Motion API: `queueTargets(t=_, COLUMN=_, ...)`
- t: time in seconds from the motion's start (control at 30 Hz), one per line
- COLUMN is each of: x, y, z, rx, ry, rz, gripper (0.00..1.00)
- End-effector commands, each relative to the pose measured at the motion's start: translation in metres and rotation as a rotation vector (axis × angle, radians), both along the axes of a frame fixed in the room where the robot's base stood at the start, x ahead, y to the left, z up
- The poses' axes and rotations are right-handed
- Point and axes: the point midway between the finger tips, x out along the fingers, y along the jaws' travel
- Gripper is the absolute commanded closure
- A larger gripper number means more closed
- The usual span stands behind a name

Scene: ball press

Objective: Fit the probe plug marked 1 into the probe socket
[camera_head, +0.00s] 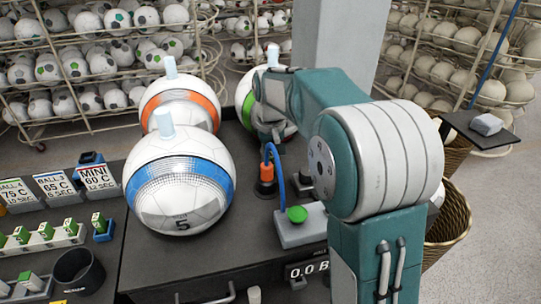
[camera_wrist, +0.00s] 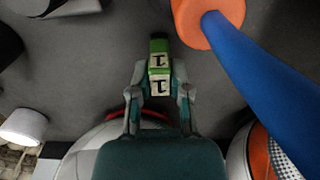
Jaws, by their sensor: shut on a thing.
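The plug marked 1 (camera_wrist: 159,75) is a small green and white block with a black 1 on its faces, seen in the wrist view. My gripper (camera_wrist: 159,88) is shut on it, with a finger on each side. It is held above a dark grey surface. In the head view my arm reaches toward the back, and the fingers and plug are hidden there. I cannot make out for sure which part is the probe socket. A blue holder (camera_head: 103,236) with a green and white plug in it stands at the left of the bench in the head view.
Balls with blue (camera_head: 181,181), orange (camera_head: 180,104) and green panels stand on the dark bench. An orange fitting (camera_head: 266,180) with a blue hose stands near my arm; the hose (camera_wrist: 262,85) also shows close in the wrist view. A white rack (camera_head: 40,241) holds several plugs.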

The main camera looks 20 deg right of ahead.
Motion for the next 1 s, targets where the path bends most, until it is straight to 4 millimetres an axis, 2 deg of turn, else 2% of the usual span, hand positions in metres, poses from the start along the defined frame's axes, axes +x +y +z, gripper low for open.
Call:
queueTargets(t=0.07, x=0.000, y=0.000, z=-0.002, rx=0.000, ry=0.001, rz=0.000, gripper=1.00)
queueTargets(t=0.1, x=0.000, y=0.000, z=-0.002, rx=0.000, ry=0.001, rz=0.000, gripper=0.58)
queueTargets(t=0.13, x=0.000, y=0.000, z=-0.001, rx=0.000, ry=0.001, rz=0.000, gripper=0.44)
queueTargets(t=0.17, x=0.000, y=0.000, z=-0.001, rx=0.000, ry=0.001, rz=0.000, gripper=0.41)
queueTargets(t=0.5, x=0.000, y=0.000, z=-0.001, rx=0.000, ry=0.000, rz=0.000, gripper=0.41)
queueTargets(t=0.6, x=0.000, y=0.000, z=0.005, rx=0.000, ry=-0.001, rz=0.000, gripper=0.41)
queueTargets(t=0.77, x=0.001, y=0.000, z=0.031, rx=0.000, ry=-0.004, rz=0.000, gripper=0.41)
queueTargets(t=1.0, x=0.001, y=0.000, z=0.081, rx=0.000, ry=-0.004, rz=0.000, gripper=0.41)
